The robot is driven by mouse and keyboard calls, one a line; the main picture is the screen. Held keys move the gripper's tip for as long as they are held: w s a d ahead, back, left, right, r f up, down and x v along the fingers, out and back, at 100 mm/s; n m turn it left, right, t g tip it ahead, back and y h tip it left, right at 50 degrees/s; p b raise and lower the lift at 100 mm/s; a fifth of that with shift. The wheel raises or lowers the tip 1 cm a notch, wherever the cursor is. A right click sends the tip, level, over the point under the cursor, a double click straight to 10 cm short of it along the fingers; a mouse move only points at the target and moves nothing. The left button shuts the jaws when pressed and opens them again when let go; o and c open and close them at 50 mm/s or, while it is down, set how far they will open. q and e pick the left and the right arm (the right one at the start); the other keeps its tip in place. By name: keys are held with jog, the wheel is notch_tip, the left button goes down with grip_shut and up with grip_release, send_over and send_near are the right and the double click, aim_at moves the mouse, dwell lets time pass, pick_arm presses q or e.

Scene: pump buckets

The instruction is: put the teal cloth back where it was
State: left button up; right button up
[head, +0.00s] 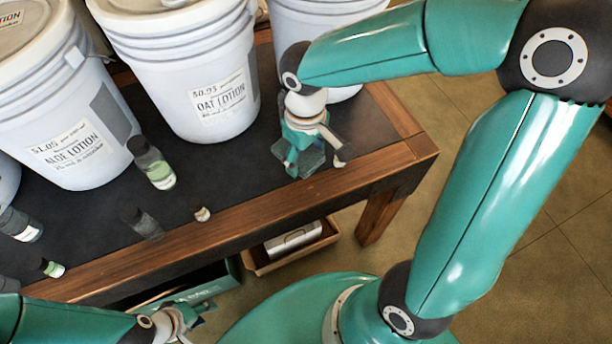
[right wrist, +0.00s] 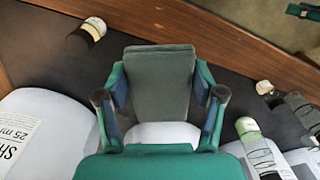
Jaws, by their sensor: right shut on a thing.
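The teal cloth (right wrist: 158,78), a folded grey-teal pad, lies between the fingers of my right gripper (right wrist: 162,98) in the right wrist view. In the head view the right gripper (head: 311,150) is shut on the cloth (head: 311,163), low over the dark tabletop near its right front corner. Whether the cloth touches the tabletop I cannot tell. The gripper partly covers it. My left gripper (head: 185,318) is at the bottom left in the head view, in front of the table and below its edge; its jaw opening is unclear.
White lotion buckets (head: 205,75) line the back of the table (head: 250,205). Several small bottles (head: 152,163) stand to the left of the right gripper. A wooden crate (head: 290,248) is under the table.

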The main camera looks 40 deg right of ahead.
aim_at(305, 184)
notch_tip(305, 184, down, 9)
jog(key=shift+f+b, duration=0.1)
jog(key=shift+b, duration=0.45)
jog(key=shift+f, duration=0.2)
jog(key=o, duration=1.2)
jog(key=shift+r, duration=0.1)
jog(key=shift+r, duration=0.1)
jog(key=shift+r, duration=0.15)
notch_tip(305, 184, up, 12)
jog(key=shift+f+p, duration=0.1)
jog(key=shift+p, duration=0.8)
